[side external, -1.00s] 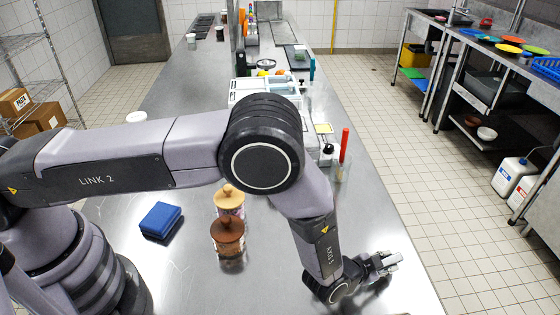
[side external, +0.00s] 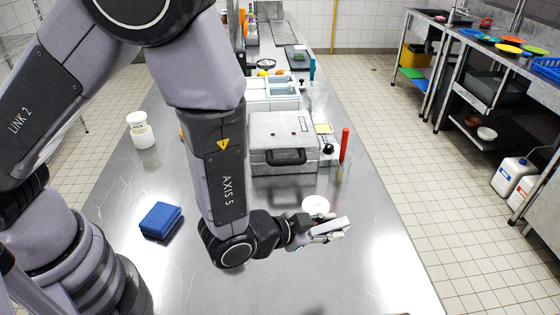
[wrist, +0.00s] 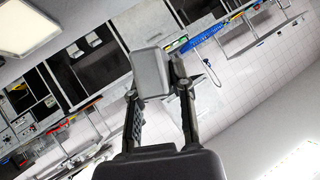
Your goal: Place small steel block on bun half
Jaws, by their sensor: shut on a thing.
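My gripper (side external: 322,230) is over the steel table, right of the middle in the side view, tipped over sideways. In the wrist view my gripper (wrist: 160,85) has its fingers closed on a plain grey block, the small steel block (wrist: 150,73). The block also shows as a pale grey piece at the fingertips in the side view (side external: 331,226). A white round disc (side external: 315,204) shows just behind the gripper, partly covered by it. I cannot make out a bun half in either view.
A blue folded cloth or sponge (side external: 160,219) lies at left on the table. A white jar (side external: 141,130) stands farther back. A grey press-like appliance (side external: 283,140) stands behind my gripper, with a red-handled tool (side external: 344,150) beside it. The front right tabletop is clear.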

